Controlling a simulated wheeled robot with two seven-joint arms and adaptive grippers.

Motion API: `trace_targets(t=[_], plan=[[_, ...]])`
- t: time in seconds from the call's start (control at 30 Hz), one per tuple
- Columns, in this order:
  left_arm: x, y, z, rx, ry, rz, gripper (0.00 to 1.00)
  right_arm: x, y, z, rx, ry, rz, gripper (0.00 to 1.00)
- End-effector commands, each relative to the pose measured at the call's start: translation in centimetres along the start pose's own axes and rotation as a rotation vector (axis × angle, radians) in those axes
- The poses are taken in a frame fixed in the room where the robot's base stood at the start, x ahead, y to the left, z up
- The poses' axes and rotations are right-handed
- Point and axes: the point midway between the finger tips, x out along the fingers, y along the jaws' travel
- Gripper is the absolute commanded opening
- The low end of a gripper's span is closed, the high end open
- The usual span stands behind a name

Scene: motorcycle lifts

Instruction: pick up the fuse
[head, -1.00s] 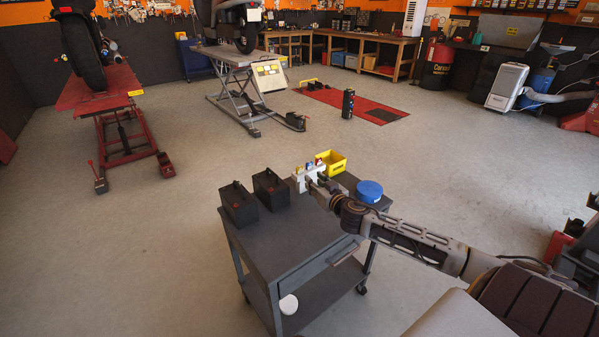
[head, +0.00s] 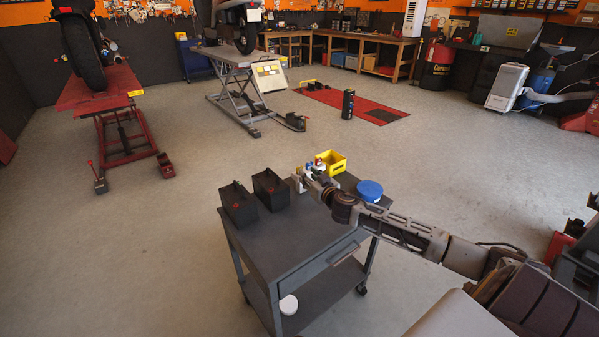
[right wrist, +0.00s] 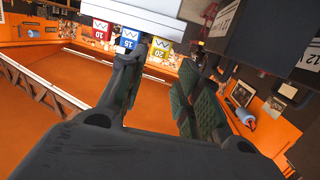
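In the right wrist view, a red fuse marked 10 (right wrist: 101,32), a blue fuse marked 15 (right wrist: 130,38) and a yellow fuse marked 20 (right wrist: 160,48) sit in a row on a white holder (right wrist: 150,12). My right gripper (right wrist: 160,75) is open, with the yellow fuse in the gap between its fingers; I see no grip on it. The left finger is close below the blue fuse. In the head view my right gripper (head: 309,184) is at the holder on the cart and covers most of it. My left gripper is not in view.
Two black batteries (head: 238,205) (head: 270,190) stand on the grey cart (head: 285,240), left of my gripper. A yellow bin (head: 332,160) is behind it and a blue round container (head: 369,191) to its right. The cart's front top is clear.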

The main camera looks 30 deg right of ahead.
Motion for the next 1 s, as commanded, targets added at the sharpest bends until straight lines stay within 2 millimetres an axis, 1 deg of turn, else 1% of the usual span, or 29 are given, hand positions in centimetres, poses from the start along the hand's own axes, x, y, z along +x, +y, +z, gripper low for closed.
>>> trace_targets(t=[0.43, 0.7, 1.0], plan=[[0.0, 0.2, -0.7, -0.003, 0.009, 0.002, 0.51, 2.1, 0.0, 0.0, 0.001, 0.001, 0.0, 0.34], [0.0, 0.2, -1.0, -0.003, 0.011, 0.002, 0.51, 2.4, -0.1, 0.0, 0.0, 0.0, -0.001, 0.34], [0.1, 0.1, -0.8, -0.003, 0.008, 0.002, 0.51, 2.5, 0.0, 0.0, 0.0, 0.0, -0.001, 0.34]])
